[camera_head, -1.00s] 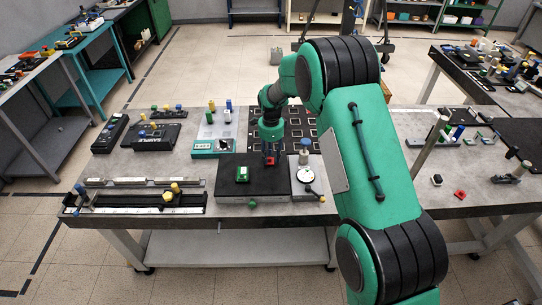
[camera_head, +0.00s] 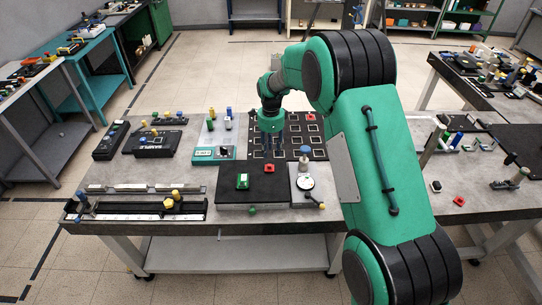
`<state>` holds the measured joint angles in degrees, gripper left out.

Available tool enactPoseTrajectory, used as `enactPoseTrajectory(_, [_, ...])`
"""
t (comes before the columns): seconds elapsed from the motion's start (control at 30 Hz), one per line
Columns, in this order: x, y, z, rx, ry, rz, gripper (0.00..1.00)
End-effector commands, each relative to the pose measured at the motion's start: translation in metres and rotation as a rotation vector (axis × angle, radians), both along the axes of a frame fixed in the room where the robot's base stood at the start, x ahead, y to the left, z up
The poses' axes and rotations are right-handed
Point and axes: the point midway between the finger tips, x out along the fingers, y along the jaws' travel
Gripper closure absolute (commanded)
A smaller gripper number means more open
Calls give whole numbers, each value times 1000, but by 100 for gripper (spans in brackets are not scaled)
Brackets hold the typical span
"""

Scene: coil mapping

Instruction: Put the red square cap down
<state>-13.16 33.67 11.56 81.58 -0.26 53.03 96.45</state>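A small red square cap (camera_head: 269,168) rests at the back edge of the black plate (camera_head: 275,188), right of a green block (camera_head: 242,181). My gripper (camera_head: 271,152) points down above and behind this cap, apart from it. Its fingers look spread with nothing between them, though they are small and dark here. Another red square piece (camera_head: 305,150) sits on the dark board with white squares (camera_head: 318,130). A third red square piece (camera_head: 459,200) lies on the grey table at right.
A round dial gauge (camera_head: 305,183) with a post stands right of the plate. A white-and-teal panel (camera_head: 210,153) and a black rail fixture (camera_head: 150,207) are at left. My arm hides the table's right-middle.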

Motion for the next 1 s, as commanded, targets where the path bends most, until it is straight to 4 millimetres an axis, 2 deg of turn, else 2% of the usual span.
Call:
enactPoseTrajectory(0.1, [1,0,20,0,-3,0,64])
enactPoseTrajectory(0.33, [0,0,38,0,-1,0,64])
enactPoseTrajectory(1.0, [0,0,41,0,0,0,64])
